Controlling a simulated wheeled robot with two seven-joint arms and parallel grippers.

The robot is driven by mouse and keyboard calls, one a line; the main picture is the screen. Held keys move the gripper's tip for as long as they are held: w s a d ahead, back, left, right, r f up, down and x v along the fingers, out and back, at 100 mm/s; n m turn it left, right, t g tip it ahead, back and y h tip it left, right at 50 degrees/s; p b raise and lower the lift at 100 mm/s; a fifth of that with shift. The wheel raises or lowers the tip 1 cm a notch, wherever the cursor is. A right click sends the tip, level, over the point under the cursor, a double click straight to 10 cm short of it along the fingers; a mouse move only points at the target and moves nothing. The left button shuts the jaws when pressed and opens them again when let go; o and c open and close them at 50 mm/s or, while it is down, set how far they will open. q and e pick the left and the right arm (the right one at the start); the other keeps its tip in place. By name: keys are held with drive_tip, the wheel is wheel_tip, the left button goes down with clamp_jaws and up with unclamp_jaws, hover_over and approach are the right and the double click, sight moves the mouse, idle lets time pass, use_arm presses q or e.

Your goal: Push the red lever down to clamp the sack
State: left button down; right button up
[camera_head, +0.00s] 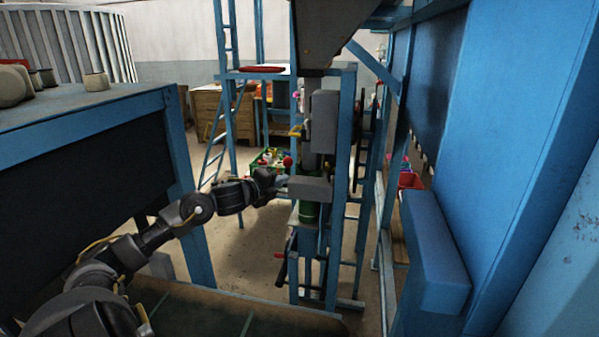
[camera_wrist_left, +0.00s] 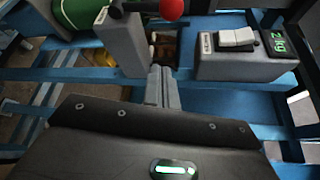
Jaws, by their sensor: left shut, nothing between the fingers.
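The red lever shows as a red ball knob (camera_head: 288,161) on the blue filling frame in the head view. In the left wrist view the red knob (camera_wrist_left: 172,9) sits on a dark rod at the top edge, partly cut off. My left gripper (camera_head: 281,184) reaches in from the left, just below the knob. In the left wrist view its fingers (camera_wrist_left: 161,84) are together with nothing between them, apart from the knob in the picture. A green cylinder (camera_head: 308,212) is below the grey block; I cannot tell a sack. My right gripper is out of view.
A grey box with a white rocker switch (camera_wrist_left: 238,38) and a green display is right of my fingers. A grey plate (camera_wrist_left: 121,42) stands to their left. Blue posts (camera_head: 342,180) and a large blue panel (camera_head: 520,130) crowd the right. A blue-framed table (camera_head: 80,105) is at left.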

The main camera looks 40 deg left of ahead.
sight(288, 172)
use_arm(q)
drive_tip(key=shift+w+d, duration=0.15)
drive_tip(key=w+a+p, duration=0.1)
drive_tip(key=w+p, duration=0.1)
drive_tip(key=w, duration=0.1)
drive_tip(key=w+a+p, duration=0.1)
drive_tip(key=w, duration=0.2)
drive_tip(key=w+a+p, duration=0.1)
drive_tip(key=w+p, duration=0.1)
drive_tip(key=w, duration=0.1)
drive_tip(key=shift+f+p, duration=0.2)
drive_tip(key=shift+p, duration=0.15)
drive_tip(key=shift+s+a+r, duration=0.15)
drive_tip(key=shift+s+a, duration=0.2)
drive_tip(key=shift+a, duration=0.15)
drive_tip(key=shift+w, duration=0.1)
